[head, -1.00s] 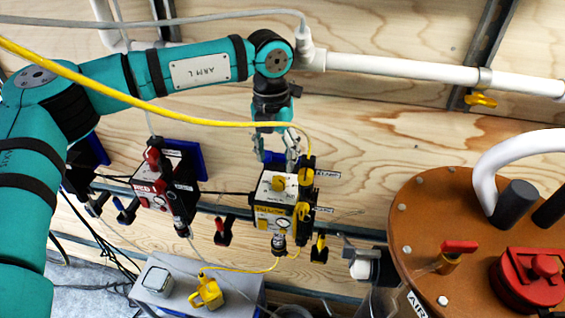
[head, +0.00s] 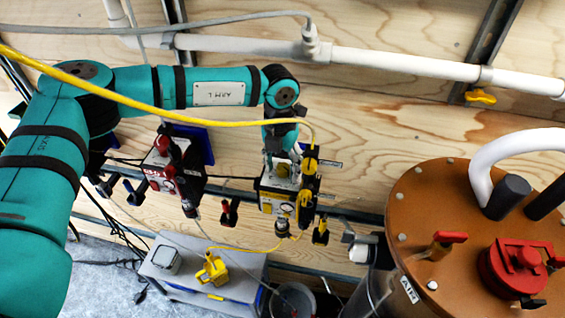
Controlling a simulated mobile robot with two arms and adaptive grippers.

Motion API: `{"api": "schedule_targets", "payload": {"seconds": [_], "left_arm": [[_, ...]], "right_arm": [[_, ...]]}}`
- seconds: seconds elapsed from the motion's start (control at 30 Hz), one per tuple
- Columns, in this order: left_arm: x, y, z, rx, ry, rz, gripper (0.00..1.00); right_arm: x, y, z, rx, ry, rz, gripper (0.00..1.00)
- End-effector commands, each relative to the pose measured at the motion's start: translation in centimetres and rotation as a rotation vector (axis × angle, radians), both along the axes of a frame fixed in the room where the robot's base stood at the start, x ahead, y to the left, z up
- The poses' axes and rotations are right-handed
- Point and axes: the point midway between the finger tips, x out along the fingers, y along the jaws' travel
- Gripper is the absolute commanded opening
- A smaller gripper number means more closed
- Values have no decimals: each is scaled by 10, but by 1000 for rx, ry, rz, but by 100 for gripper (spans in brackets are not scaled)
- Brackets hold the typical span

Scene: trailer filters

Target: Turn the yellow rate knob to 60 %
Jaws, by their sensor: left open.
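The yellow rate knob (head: 282,170) sits on top of a pump box (head: 270,205) with yellow and black fittings, mounted on the wooden wall. My left gripper (head: 282,162) points down over the top of this box, at the knob. Its fingers are open and appear to be on either side of the knob; whether they touch it I cannot tell. The fingers partly hide the knob and the top face, and the rate scale is too small to read. My right gripper does not show.
A similar red-marked box (head: 172,172) hangs to the left. A brown round lid (head: 440,235) with red valves stands at the right. A grey case with a yellow object (head: 212,270) is below. A yellow cable (head: 150,97) runs across my left arm.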

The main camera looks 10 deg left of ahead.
Motion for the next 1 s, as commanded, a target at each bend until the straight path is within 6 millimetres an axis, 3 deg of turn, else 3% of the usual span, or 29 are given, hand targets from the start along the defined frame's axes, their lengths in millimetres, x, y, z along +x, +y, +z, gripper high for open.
{"api": "schedule_targets", "payload": {"seconds": [0.07,0.43,0.73,1.0], "left_arm": [[0,0,0,0,0,0,48],[0,0,1,0,-1,0,0],[0,0,-2,-1,-2,38,0],[1,0,-5,-2,-4,200,0]], "right_arm": [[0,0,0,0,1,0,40],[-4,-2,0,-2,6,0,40],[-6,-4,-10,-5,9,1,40],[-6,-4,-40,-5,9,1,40]]}}
